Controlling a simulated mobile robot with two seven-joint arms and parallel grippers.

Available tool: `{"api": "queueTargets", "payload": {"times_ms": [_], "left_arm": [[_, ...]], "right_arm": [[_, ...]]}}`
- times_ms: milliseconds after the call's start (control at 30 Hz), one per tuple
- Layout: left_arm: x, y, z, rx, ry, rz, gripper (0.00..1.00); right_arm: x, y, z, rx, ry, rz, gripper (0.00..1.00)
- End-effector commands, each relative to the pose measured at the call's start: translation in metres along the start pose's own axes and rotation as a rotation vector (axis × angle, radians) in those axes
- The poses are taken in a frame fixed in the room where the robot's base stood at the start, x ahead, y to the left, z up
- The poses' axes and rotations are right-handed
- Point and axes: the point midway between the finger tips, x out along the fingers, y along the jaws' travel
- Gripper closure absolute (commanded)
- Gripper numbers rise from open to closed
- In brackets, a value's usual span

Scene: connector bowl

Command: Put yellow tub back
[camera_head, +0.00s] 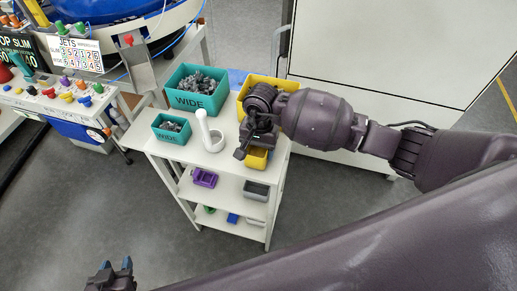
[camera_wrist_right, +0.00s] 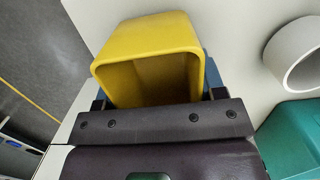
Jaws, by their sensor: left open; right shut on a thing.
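The small yellow tub (camera_head: 257,160) is at the front right corner of the cart's top, partly hidden by my right gripper (camera_head: 258,148). The right wrist view shows the tub (camera_wrist_right: 150,38) close up, its open mouth facing the camera and looking empty. My right gripper is shut on it, with blue finger parts at its sides. I cannot tell whether the tub touches the shelf. My left gripper (camera_head: 114,266) is open and empty over the floor at the bottom left, far from the cart.
On the white cart top (camera_head: 160,146) stand a large teal WIDE bin (camera_head: 193,103), a smaller teal bin (camera_head: 170,137), both holding grey parts, and a white ring with a post (camera_head: 213,138). A larger yellow bin (camera_head: 285,84) is behind my right arm. Lower shelves hold a purple tub (camera_head: 204,178) and grey tub (camera_head: 256,191).

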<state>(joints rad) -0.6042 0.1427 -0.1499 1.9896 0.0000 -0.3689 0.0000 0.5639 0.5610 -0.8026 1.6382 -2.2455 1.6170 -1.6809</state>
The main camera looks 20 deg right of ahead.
Motion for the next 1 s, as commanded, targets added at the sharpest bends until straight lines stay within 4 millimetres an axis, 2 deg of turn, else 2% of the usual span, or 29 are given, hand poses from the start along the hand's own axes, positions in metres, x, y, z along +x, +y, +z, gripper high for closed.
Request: {"api": "queueTargets", "payload": {"times_ms": [467,500,633,1000], "left_arm": [[0.0044,0.0007,0.0004,0.001,0.005,0.002,0.57],[0.0039,0.0006,-0.0005,0.001,0.005,0.002,0.57],[0.0037,0.0006,-0.0008,0.001,0.005,0.002,0.57],[-0.0010,-0.0001,-0.0003,0.000,-0.001,0.000,0.57]], "right_arm": [[0.0090,-0.0001,-0.0014,-0.001,0.001,-0.001,0.61],[0.0081,-0.0001,-0.0012,0.000,0.001,-0.001,0.30],[0.0076,-0.0002,-0.0011,0.000,0.001,-0.001,0.11],[0.0038,-0.0003,-0.0003,0.000,0.001,-0.001,0.11]]}}
